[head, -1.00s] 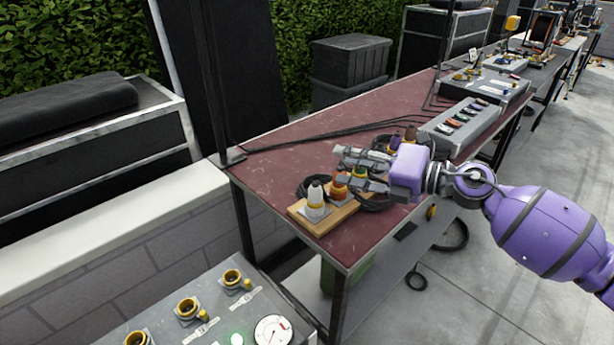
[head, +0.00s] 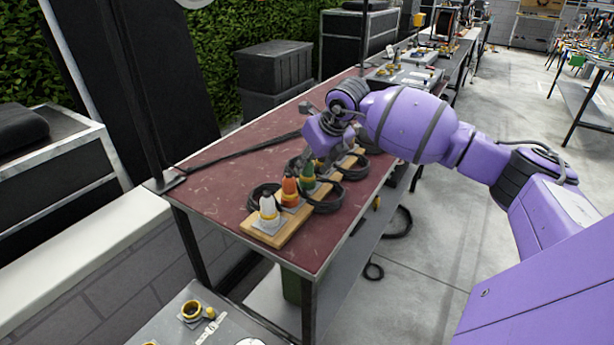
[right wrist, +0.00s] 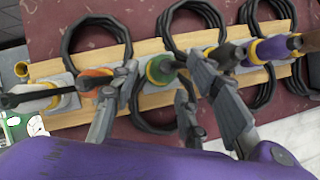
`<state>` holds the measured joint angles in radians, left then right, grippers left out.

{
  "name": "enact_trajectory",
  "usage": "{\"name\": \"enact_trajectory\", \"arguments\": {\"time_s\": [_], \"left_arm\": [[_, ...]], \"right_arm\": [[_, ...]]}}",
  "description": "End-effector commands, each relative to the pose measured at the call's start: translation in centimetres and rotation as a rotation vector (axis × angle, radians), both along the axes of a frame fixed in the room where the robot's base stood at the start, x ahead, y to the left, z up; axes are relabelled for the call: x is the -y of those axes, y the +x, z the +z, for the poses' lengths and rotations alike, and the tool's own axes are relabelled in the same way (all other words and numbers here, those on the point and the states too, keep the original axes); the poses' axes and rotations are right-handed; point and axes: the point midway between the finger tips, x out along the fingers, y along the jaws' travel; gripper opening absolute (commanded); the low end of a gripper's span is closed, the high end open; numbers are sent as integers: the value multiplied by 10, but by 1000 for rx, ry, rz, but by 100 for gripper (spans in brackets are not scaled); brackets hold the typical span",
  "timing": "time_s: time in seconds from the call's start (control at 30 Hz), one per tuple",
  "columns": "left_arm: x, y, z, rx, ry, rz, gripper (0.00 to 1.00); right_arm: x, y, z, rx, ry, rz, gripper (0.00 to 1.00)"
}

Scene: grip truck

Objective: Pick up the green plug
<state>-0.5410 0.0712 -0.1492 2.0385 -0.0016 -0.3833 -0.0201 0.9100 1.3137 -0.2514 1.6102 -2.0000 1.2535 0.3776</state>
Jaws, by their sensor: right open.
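The green plug (head: 307,176) stands upright in a wooden board (head: 292,228) on the red-topped table, beside the orange plug (head: 290,191). In the right wrist view the green plug (right wrist: 161,70) shows between my right gripper's spread fingers. My right gripper (head: 322,162) is open and points down over the row from behind. In the right wrist view its fingers (right wrist: 160,82) lie either side of the green plug, with no grip on it. I cannot tell whether they touch it. My left gripper is in neither view.
A white plug (head: 268,207) stands at the near end of the board. A purple plug (right wrist: 268,50) is right of the green one in the wrist view. Black cable coils (head: 328,200) lie around the board. The table's left part (head: 215,195) is mostly clear.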

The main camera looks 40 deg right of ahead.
Motion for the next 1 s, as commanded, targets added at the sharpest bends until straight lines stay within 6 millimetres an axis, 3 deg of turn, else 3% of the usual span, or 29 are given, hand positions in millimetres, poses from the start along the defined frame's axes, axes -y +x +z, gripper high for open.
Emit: {"name": "enact_trajectory", "arguments": {"time_s": [0.17,0.43,0.73,1.0], "left_arm": [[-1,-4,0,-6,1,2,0],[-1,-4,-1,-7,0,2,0],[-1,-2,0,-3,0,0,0],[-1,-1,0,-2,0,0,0]], "right_arm": [[-1,11,-17,1,2,1,41],[0,12,-20,2,-1,2,40],[-1,12,-20,1,1,2,1],[-2,12,-20,1,4,3,0]]}}
